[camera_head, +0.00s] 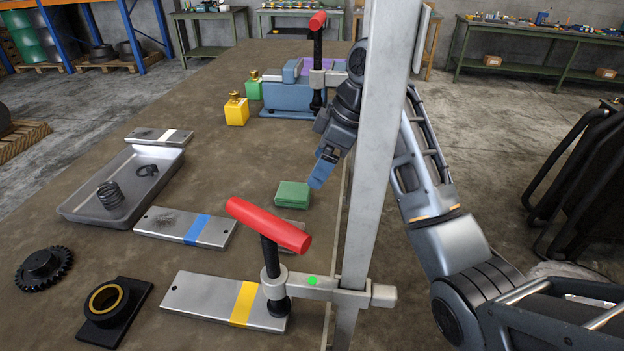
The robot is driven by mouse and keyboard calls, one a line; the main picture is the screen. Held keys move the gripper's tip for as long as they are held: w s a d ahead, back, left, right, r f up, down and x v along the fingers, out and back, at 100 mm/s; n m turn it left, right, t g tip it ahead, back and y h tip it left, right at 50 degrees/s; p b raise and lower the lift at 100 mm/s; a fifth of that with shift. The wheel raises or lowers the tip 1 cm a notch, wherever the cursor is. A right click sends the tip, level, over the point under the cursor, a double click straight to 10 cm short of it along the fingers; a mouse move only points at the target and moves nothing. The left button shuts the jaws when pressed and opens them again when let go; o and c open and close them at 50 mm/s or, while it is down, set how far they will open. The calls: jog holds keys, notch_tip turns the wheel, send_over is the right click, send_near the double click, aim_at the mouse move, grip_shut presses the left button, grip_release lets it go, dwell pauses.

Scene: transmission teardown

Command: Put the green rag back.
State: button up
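The green rag (292,195) lies folded into a flat block on the brown workbench, left of the grey upright post. My gripper (320,174) is above and just right of the rag, pointing down toward the bench. It appears apart from the rag. A light blue piece shows at its tip; I cannot tell whether this is the fingers or something held. The finger gap is too small to make out. The post hides part of my arm.
A red-handled clamp (268,224) stands in front of the rag, a second red-handled clamp (317,60) behind it. The bench's middle is clear.

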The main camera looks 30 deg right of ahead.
jog(key=shift+v, duration=2.15)
jog(key=shift+f, duration=0.1)
